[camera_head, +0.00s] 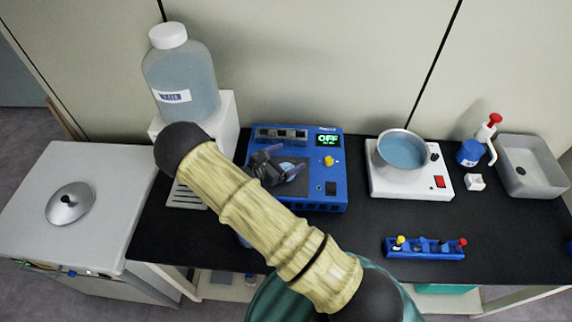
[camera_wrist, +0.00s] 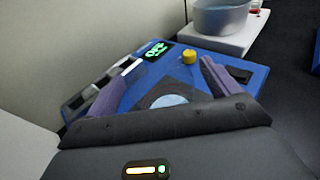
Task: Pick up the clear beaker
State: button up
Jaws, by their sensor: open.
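A pale blue round shape (camera_wrist: 168,101) shows on a dark square area of the blue device (camera_wrist: 222,68), between my fingers. In the head view my gripper (camera_head: 283,161) is above the middle of the blue device (camera_head: 330,192). I cannot tell whether the fingers touch anything.
A pot of bluish liquid (camera_head: 402,152) stands on a white hot plate (camera_head: 438,189) to the right. A large bottle (camera_head: 182,80) stands at the back left. The black counter between is clear.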

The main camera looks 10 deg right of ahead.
dwell(0.5)
jog(key=c, duration=1.5)
jog(key=shift+r, duration=0.15)
jog(key=shift+r+b, duration=1.3)
jog(key=shift+r, duration=3.55)
